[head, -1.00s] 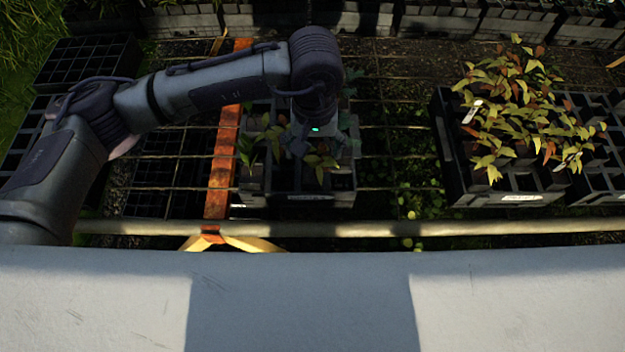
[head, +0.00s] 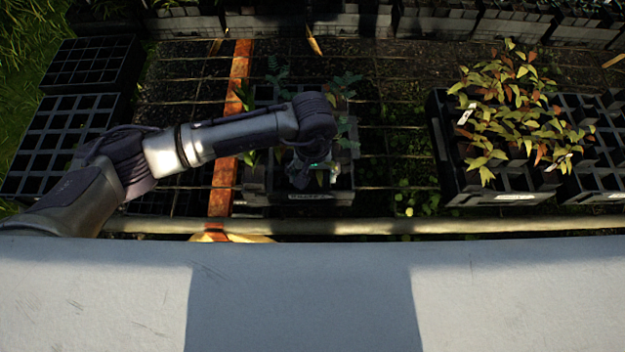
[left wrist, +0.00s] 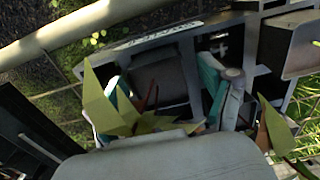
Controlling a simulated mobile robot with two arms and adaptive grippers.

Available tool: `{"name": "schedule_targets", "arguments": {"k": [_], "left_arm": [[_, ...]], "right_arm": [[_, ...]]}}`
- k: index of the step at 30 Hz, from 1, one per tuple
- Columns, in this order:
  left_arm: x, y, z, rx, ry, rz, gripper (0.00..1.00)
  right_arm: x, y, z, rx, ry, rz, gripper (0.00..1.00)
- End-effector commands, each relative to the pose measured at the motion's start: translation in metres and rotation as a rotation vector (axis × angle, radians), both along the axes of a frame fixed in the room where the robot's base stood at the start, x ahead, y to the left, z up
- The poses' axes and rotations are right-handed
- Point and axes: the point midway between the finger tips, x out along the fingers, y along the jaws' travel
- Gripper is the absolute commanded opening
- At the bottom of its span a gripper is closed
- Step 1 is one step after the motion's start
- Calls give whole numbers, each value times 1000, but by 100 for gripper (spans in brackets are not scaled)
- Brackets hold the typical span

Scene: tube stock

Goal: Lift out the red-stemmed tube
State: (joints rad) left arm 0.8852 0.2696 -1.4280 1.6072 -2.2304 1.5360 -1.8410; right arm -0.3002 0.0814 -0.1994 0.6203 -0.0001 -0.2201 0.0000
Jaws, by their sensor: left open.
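My left gripper (head: 300,178) is low over the near part of a small black tube tray (head: 318,199) in the head view. In the left wrist view its two teal-padded fingers (left wrist: 160,100) stand apart. A plant with yellow-green leaves (left wrist: 98,108) and a thin reddish stem (left wrist: 151,97) shows between and in front of the fingers, which are not closed on it. The tray's labelled rim (left wrist: 150,43) shows beyond the fingers. My right gripper is not in view.
Ferny seedlings (head: 345,85) stand at the back of the same tray. A larger tray of yellow-red plants (head: 510,110) stands to the right. Empty cell trays (head: 60,140) lie at left, beside an orange wooden bar (head: 222,180). A pale rail (head: 400,225) runs along the front.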

Motion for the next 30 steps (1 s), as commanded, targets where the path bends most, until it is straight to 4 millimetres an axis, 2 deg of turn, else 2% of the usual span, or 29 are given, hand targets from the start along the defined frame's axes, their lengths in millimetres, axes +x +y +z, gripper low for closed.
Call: {"name": "schedule_targets", "arguments": {"k": [1,2,14,23,30], "left_arm": [[0,0,0,0,0,0,81],[0,0,0,0,0,0,76],[0,0,1,0,0,1,10],[0,0,3,-1,-1,0,9],[1,0,24,-2,-3,0,9]], "right_arm": [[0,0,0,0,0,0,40],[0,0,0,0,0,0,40],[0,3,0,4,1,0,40],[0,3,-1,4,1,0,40],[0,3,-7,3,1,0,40]]}}
